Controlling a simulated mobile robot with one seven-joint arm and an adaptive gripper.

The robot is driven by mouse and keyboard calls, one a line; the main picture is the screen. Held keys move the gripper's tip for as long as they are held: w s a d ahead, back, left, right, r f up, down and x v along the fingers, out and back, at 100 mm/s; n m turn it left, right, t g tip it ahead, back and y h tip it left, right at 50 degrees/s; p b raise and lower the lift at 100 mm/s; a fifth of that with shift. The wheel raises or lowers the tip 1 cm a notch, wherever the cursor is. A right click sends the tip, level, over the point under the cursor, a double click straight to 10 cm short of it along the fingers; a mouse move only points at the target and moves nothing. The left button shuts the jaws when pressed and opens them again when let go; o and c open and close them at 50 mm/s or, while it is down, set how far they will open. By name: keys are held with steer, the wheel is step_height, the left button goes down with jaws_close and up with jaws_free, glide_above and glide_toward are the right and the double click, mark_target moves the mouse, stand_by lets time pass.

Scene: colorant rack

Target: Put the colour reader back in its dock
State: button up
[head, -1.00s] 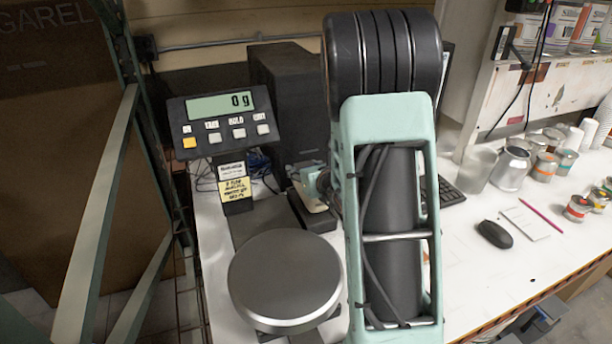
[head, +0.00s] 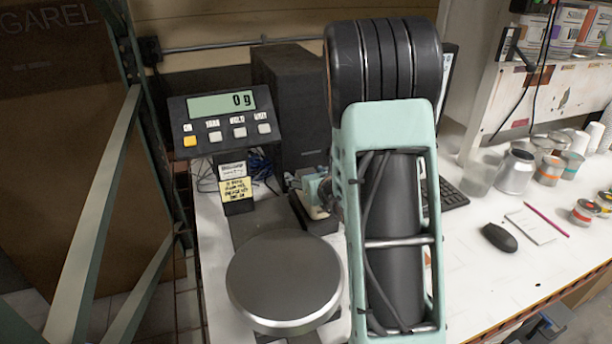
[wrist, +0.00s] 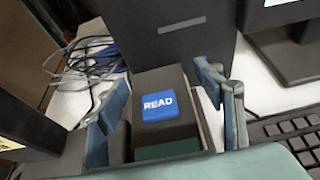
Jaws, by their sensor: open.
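The colour reader (wrist: 183,130) is a dark block with a blue READ button (wrist: 160,104) on its upper face. It sits between the two teal fingers of my gripper (wrist: 162,85), which stand open on its left and right with a gap. In the head view my gripper (head: 316,188) is partly hidden behind my arm, over a black block (head: 318,222) that looks like the dock. The reader cannot be made out clearly there. Its lower part is hidden in the wrist view, so how fully it is seated in the dock cannot be told.
A scale with a round plate (head: 285,278) and a display (head: 222,105) reading 0 g stands at the left. A black computer tower (head: 290,85) is behind the gripper. A keyboard (head: 450,193), mouse (head: 500,238) and several cans are to the right. Loose cables (wrist: 88,58) lie behind.

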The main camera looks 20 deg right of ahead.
steer(key=shift+r, duration=0.15)
step_height(320, 180, up, 4)
steer(key=r, duration=0.1)
glide_above(316, 213)
steer(key=w+d, duration=0.1)
steer(key=d, duration=0.1)
steer(key=shift+f+b, duration=0.25)
steer(key=shift+b, duration=0.15)
